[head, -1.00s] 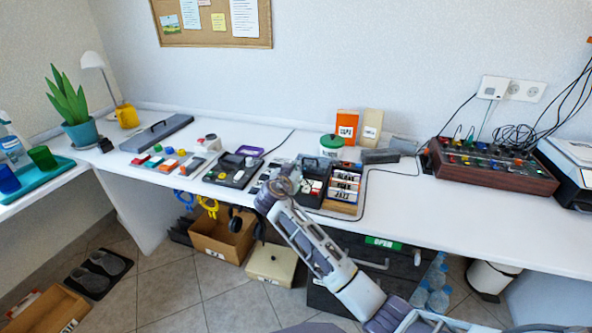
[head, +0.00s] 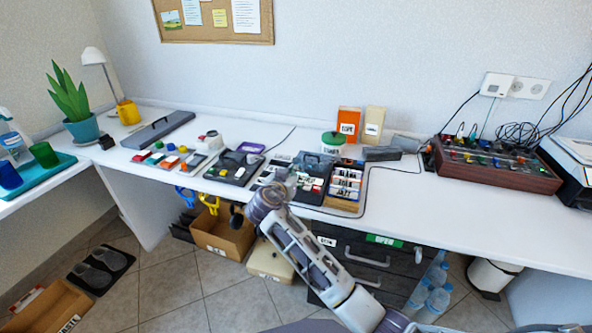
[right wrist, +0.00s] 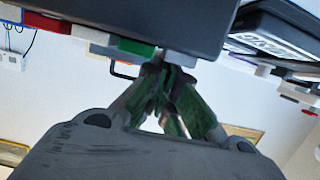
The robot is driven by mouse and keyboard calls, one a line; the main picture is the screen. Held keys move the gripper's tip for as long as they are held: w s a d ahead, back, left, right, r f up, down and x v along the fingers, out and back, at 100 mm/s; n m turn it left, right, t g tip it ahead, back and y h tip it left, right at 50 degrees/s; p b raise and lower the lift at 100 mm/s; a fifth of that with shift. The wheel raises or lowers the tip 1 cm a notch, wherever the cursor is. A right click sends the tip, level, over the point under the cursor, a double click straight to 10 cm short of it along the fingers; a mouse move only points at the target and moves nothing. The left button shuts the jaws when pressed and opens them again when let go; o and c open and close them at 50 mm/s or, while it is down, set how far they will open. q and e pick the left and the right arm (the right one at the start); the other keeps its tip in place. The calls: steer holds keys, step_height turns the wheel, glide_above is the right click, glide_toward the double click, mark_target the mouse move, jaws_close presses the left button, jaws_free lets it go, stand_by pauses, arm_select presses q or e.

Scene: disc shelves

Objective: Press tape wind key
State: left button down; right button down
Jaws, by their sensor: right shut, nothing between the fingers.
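A dark tape device (head: 312,178) with a handle and small keys stands on the white desk, beside a rack of labelled cards. My right gripper (head: 284,180) is at its left front side, at the desk's front edge. In the right wrist view the shut, empty fingertips (right wrist: 168,72) are close below a dark casing (right wrist: 160,22) with a row of keys: a red key, a green key (right wrist: 135,46) and a pale grey key (right wrist: 178,57). The tips seem by the grey key; I cannot tell if they touch. Key markings are unreadable. My left gripper is out of view.
Another dark device (head: 235,167) stands left of the gripper. The labelled card rack (head: 346,187) is on the right, with a green-lidded tub (head: 333,143) behind. The desk's right front (head: 420,205) is clear. Drawers (head: 370,262) are under the desk.

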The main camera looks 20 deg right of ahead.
steer(key=shift+r+v, duration=0.2)
steer(key=shift+v, duration=0.6)
steer(key=shift+r+v, duration=0.15)
steer(key=shift+v, duration=0.6)
steer(key=shift+d, duration=0.15)
